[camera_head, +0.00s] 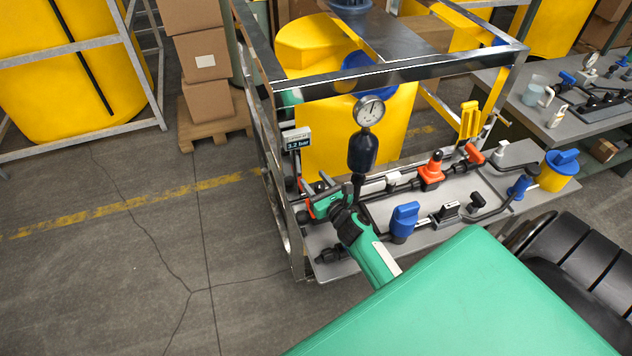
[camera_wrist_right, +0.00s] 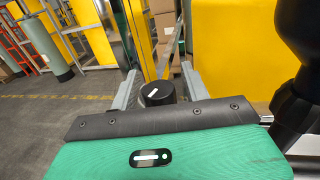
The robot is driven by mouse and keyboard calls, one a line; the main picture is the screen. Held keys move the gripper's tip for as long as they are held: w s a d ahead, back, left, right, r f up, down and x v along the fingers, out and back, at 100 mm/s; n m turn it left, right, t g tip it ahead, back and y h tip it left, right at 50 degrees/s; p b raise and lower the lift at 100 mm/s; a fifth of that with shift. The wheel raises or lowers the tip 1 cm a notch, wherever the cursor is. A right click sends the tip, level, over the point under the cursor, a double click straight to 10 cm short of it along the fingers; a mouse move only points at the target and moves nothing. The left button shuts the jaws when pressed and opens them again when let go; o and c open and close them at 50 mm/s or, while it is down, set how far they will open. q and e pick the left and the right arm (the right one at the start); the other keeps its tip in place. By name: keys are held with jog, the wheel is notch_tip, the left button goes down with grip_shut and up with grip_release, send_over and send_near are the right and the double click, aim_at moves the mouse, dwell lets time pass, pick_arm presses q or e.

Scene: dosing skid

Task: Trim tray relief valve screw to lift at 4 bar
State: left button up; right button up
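A black round knob (camera_wrist_right: 158,94) with a white mark sits between the two grey fingers of my right gripper in the right wrist view. Small gaps show on both sides of it, so the fingers look open around it. In the head view my right gripper (camera_head: 316,186) is at the left end of the tray (camera_head: 385,213), below a small display (camera_head: 297,139) that reads about 3.2 bar. My left gripper is not in view.
A steel frame (camera_head: 400,65) surrounds a yellow tank (camera_head: 345,130) behind the tray. An orange-red valve (camera_head: 431,170) and a blue valve (camera_head: 404,222) stand on the tray. A side bench (camera_head: 545,120) is at right.

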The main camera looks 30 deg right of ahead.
jog(key=c, duration=0.9)
jog(key=shift+o, duration=0.2)
jog(key=m+h+b, duration=0.1)
jog(key=h+b, duration=0.1)
jog(key=shift+f+m+h+b, duration=0.2)
jog(key=shift+m+h+b, duration=0.15)
jog(key=shift+m+h, duration=0.05)
jog(key=shift+d+r+m+g+h+b, duration=0.2)
jog(key=shift+m+g+h+b, duration=0.3)
jog(key=shift+h, duration=0.4)
jog(key=o, duration=1)
jog(key=shift+s, duration=0.1)
